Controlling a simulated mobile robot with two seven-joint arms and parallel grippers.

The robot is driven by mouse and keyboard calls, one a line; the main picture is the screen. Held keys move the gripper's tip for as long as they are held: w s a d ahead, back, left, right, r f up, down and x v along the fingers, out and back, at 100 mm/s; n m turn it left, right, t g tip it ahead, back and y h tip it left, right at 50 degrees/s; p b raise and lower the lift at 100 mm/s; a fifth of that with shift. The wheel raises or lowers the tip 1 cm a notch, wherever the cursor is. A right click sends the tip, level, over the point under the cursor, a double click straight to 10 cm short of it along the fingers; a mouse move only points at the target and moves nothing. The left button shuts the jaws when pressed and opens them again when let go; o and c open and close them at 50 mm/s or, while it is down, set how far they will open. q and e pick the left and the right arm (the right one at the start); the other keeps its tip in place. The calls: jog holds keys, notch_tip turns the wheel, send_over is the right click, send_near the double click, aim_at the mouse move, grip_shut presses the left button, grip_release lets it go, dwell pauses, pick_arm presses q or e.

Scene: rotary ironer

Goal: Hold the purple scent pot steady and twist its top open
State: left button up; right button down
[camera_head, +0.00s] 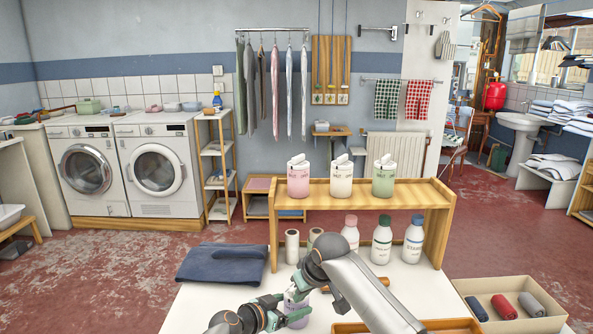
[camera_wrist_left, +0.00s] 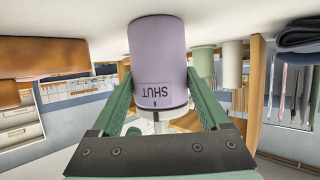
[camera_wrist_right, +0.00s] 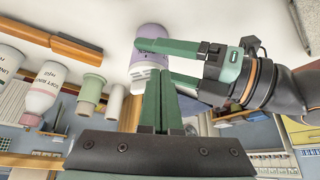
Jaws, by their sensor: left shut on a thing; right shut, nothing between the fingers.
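The purple scent pot (camera_head: 298,308) stands at the front of the white table, partly hidden by my grippers in the head view. In the left wrist view the pot (camera_wrist_left: 158,50) fills the middle, upside down in the picture, with a "SHUT" label and a mark by its pale top. My left gripper (camera_head: 283,310) is shut around the pot's body from the side. My right gripper (camera_wrist_right: 158,75) is shut and empty, its fingertips close to the pot's white top (camera_wrist_right: 140,74). I cannot tell whether they touch it.
A wooden shelf (camera_head: 360,192) stands behind, with several dispensers on it and bottles under it. A folded dark cloth (camera_head: 222,264) lies on the left. A box with rolled cloths (camera_head: 505,306) is on the right. A wooden tray edge (camera_head: 450,324) is at the front.

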jog(key=shift+w, duration=0.45)
dwell(0.5)
jog(key=shift+d, duration=0.15)
dwell(0.3)
jog(key=shift+w+d, duration=0.35)
jog(key=shift+d, duration=0.3)
jog(key=shift+w+d, duration=0.3)
jog(key=shift+s+d, duration=0.1)
dwell(0.5)
notch_tip(320, 180, up, 6)
jog(key=shift+s+d, duration=0.15)
jog(key=shift+d, duration=0.05)
dwell(0.5)
